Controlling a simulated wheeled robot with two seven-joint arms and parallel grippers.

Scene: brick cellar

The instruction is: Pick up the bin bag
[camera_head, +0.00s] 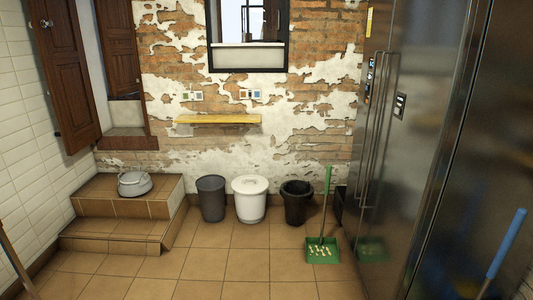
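I see no separate bin bag standing or lying on the floor. A black bin (297,206) stands against the brick wall, open at the top. Its rim looks dark and uneven, as if lined with a black bag, but I cannot tell for sure. A white bin (250,203) with a lid stands to its left, and a dark grey bin (212,200) stands left of that. Neither of my grippers is in view.
A green long-handled dustpan (322,250) with light bits in it stands right of the bins. Tall steel cabinets (430,150) fill the right side. A blue handle (506,242) is at the lower right. Tiled steps (110,220) hold a metal pot (134,185). The middle floor is clear.

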